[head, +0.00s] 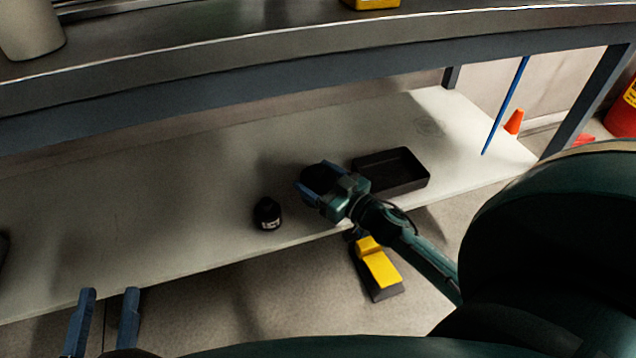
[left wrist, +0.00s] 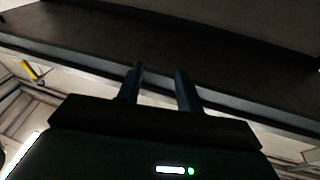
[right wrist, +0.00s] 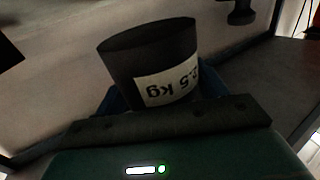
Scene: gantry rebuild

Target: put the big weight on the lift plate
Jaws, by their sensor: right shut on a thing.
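My right gripper (head: 312,190) is shut on the big weight, a black cylinder (head: 322,177) held over the lower shelf. In the right wrist view the big weight (right wrist: 150,55) fills the middle, with a white label reading upside down, apparently "2.5 kg". I cannot tell whether its base touches the shelf. A smaller black weight (head: 267,214) with a pale label stands on the shelf to the left of the gripper. My left gripper (head: 106,312) is open and empty in front of the shelf's left part; its parted fingers also show in the left wrist view (left wrist: 160,85). I cannot make out the lift plate.
The pale lower shelf (head: 160,210) is mostly clear on the left. A black open tray (head: 415,181) lies right of my right gripper. The grey bench top (head: 240,45) overhangs the shelf. A yellow and black block (head: 381,268) sits on the floor. A blue rod (head: 507,105) stands at right.

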